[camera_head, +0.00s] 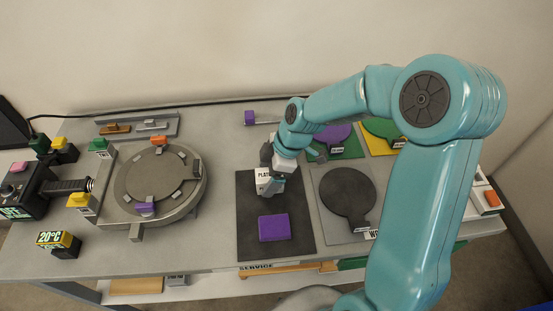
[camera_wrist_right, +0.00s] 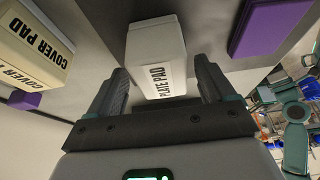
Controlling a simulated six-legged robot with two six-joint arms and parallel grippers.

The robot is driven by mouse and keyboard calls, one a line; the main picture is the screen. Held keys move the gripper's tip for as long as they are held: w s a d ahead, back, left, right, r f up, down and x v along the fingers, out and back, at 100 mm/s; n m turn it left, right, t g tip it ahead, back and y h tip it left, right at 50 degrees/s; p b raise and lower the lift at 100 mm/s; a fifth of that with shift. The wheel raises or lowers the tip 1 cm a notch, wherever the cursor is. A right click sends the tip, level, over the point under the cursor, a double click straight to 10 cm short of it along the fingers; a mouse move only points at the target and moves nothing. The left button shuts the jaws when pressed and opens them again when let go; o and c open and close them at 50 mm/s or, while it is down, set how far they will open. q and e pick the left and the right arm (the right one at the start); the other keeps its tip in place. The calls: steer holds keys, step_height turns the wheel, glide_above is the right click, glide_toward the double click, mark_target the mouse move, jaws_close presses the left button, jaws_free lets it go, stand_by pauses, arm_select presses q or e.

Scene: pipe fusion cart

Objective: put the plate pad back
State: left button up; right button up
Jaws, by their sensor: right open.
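The plate pad (camera_head: 264,183) is a white block lettered "PLATE PAD" on the dark mat (camera_head: 250,240), behind a purple block (camera_head: 273,227). My right gripper (camera_head: 272,168) comes down over the plate pad and partly hides it. In the right wrist view the plate pad (camera_wrist_right: 157,50) lies ahead of the open right gripper (camera_wrist_right: 160,82), between the lines of its two fingers. I see a gap on each side and cannot tell whether a finger touches it. My left gripper is not in view.
A round grey fixture (camera_head: 158,185) with small blocks stands left of the mat. A dark round paddle (camera_head: 348,193) lies on a grey square to the right. The right wrist view shows a cream block lettered "COVER PAD" (camera_wrist_right: 32,45) and a purple block (camera_wrist_right: 268,25).

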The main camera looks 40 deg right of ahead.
steer(key=v, duration=1)
steer(key=shift+s+r, duration=0.25)
steer(key=shift+r, duration=0.05)
steer(key=shift+d, duration=0.1)
